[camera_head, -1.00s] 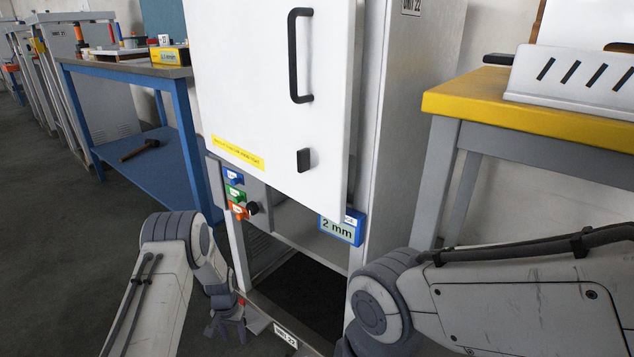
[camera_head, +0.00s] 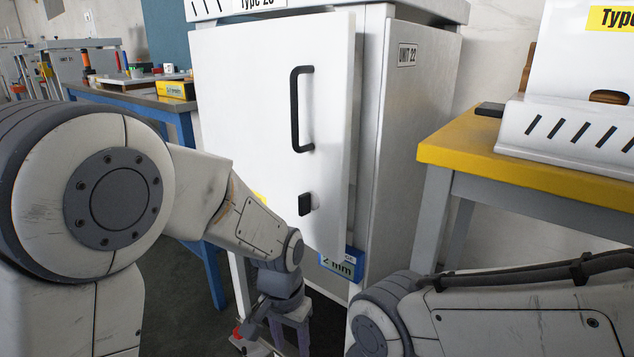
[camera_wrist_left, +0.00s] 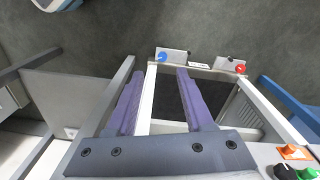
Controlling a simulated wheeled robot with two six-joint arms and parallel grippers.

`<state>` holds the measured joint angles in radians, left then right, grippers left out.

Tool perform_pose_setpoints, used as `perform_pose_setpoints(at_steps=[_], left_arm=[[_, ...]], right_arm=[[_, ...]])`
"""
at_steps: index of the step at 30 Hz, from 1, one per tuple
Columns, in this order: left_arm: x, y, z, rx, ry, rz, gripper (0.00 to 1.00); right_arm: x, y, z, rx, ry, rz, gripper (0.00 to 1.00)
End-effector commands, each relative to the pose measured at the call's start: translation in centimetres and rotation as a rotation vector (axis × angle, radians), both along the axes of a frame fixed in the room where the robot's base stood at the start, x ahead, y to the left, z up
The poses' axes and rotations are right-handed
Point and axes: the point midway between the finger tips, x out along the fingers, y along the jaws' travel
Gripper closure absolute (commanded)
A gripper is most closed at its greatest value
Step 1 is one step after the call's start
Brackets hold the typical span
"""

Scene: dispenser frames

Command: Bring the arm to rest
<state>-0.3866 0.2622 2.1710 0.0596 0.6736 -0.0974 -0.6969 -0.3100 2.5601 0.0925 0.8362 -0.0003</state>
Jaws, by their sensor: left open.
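My left arm comes in from the left across the front of the cabinet in the head view. Its gripper (camera_head: 288,330) points down beside the lower front of the frame, below the door. In the left wrist view the two purple fingers (camera_wrist_left: 156,75) are apart, with nothing held. A pale frame edge shows between them, and I cannot tell how far below it is. My right arm (camera_head: 520,315) shows at the lower right; its gripper is out of view.
The white cabinet door (camera_head: 265,100) with a black handle (camera_head: 301,108) stands slightly open. A blue "2 mm" box (camera_head: 342,264) sits below it. A yellow-topped table (camera_head: 540,165) is at right, a blue bench (camera_head: 185,125) behind left. Coloured buttons (camera_wrist_left: 296,152) show in the wrist view.

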Motion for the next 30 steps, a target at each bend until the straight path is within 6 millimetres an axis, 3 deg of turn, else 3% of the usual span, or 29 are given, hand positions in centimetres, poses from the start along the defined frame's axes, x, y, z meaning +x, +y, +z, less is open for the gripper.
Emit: perform_pose_setpoints(at_steps=[1, 6, 16, 18, 25, 30], left_arm=[[-2.5, -0.8, 2.4, -0.008, -0.008, -0.034, 0.48], [-9.3, -1.3, 6.1, -0.023, -0.004, -0.106, 0.48], [-18.1, 0.2, 8.9, -0.043, 0.003, -0.21, 0.48], [-17.7, 0.0, 11.1, -0.04, 0.006, -0.201, 0.48], [-17.6, 0.0, 16.0, -0.04, 0.006, -0.2, 0.48], [-17.6, 0.0, 21.4, -0.04, 0.006, -0.199, 0.48]], right_arm=[[0.0, 0.0, 0.7, 0.0, 0.0, 0.0, 0.5], [0.0, 0.0, 1.6, 0.0, 0.0, 0.0, 0.5], [0.0, 0.0, 2.9, 0.0, 0.0, 0.0, 0.5], [0.0, 0.0, 5.2, 0.0, 0.0, 0.0, 0.5], [0.0, 0.0, 10.2, 0.0, 0.0, 0.0, 0.5], [0.0, 0.0, 15.6, 0.0, 0.0, 0.0, 0.5]])
